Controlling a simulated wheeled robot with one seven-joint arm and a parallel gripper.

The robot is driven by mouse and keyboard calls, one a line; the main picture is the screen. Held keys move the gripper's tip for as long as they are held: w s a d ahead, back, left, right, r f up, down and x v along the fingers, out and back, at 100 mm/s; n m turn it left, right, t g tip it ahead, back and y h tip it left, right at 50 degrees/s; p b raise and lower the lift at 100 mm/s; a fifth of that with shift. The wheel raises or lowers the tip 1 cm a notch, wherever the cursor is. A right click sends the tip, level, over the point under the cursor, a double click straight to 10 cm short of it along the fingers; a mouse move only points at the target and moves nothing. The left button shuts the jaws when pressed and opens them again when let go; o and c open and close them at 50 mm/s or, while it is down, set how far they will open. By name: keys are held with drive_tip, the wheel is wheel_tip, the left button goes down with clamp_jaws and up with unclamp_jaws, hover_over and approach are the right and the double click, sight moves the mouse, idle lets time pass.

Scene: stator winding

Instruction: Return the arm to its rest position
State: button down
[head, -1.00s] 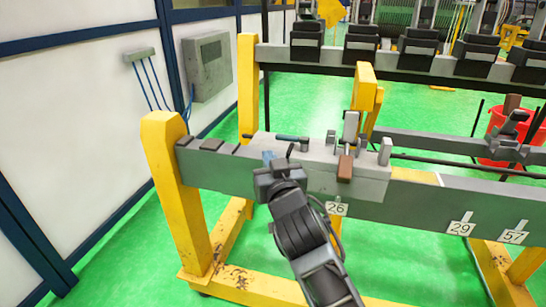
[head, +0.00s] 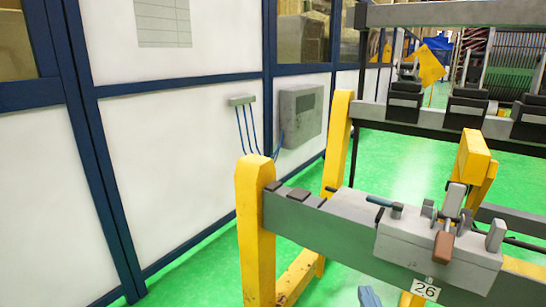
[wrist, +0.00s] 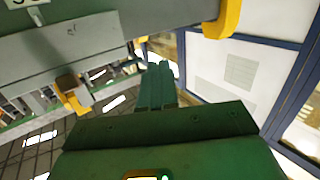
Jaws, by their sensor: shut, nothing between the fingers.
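My gripper (wrist: 157,88) shows in the wrist view with its two fingers together and nothing between them. In the head view only the fingertips of my gripper (head: 369,297) show at the bottom edge, in front of the grey beam; the rest of the arm is out of view. The grey beam (head: 325,228) carries a clamp fixture (head: 405,240) with a brown-tipped lever and a plate marked 26. The beam also shows at the top left of the wrist view (wrist: 100,50), apart from the fingers.
A yellow post (head: 255,225) holds the beam's left end. White wall panels (head: 180,150) with blue frames stand at the left, with a grey box (head: 301,115). A second rack with black blocks (head: 467,108) stands behind. Green floor (head: 210,270) is clear between wall and post.

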drive_tip(key=s+d+f+n+g+y+p, duration=0.1)
drive_tip(key=s+d+f, duration=0.1)
drive_tip(key=s, duration=0.8)
drive_tip(key=s+d+f+g+p, duration=0.1)
drive_tip(key=s+f, duration=0.1)
drive_tip(key=s, duration=0.9)
drive_tip(key=s+r+p, duration=0.1)
drive_tip(key=s+r, duration=0.3)
drive_tip(key=s, duration=0.4)
drive_tip(key=s+d+r+m+p, duration=0.1)
drive_tip(key=s+r, duration=0.3)
drive_tip(key=s, duration=0.4)
drive_tip(key=shift+s+d, duration=0.15)
drive_tip(key=shift+d, duration=0.1)
